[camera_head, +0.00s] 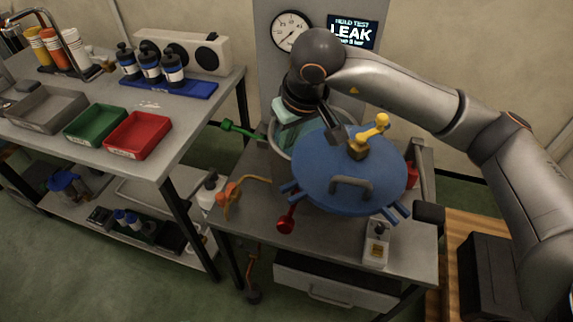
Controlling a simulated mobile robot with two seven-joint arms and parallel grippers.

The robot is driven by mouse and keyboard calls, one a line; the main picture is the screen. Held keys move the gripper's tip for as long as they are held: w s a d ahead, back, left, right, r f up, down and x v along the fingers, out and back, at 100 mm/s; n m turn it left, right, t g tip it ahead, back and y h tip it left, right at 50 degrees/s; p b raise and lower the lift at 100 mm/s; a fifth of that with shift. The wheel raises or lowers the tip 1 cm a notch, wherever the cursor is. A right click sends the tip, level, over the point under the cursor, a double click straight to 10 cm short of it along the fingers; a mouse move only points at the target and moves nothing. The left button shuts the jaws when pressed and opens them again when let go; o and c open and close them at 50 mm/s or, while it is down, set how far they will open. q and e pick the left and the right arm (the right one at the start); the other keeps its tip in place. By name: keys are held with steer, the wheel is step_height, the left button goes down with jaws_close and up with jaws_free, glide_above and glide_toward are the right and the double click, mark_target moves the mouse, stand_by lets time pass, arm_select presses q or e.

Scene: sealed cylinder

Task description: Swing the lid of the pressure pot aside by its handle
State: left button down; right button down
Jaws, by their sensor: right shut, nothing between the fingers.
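The blue lid (318,172) of the pressure pot is turned partly off to the right and front. The grey rim of the pot (279,146) and part of its pale green inside show behind the lid's left edge. A grey bar handle (351,186) stands on the front half of the lid. A brass fitting with a yellow lever (370,134) stands towards its back. My right gripper (338,132) is shut and empty above the lid's back edge, left of the fitting. I cannot tell whether it touches the lid. My left gripper is not in view.
A red-knobbed lever (286,223) and an orange hose (243,188) are at the pot's left front. A small grey box (377,242) stands at the bench front. A gauge (291,31) and a LEAK display (352,32) are behind. The side bench (185,123) holds trays and bottles.

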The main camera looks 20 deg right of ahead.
step_height(320, 180, down, 9)
steer(key=p, duration=0.2)
steer(key=shift+s, duration=0.4)
steer(key=shift+s+d+f, duration=0.1)
stand_by(0.4)
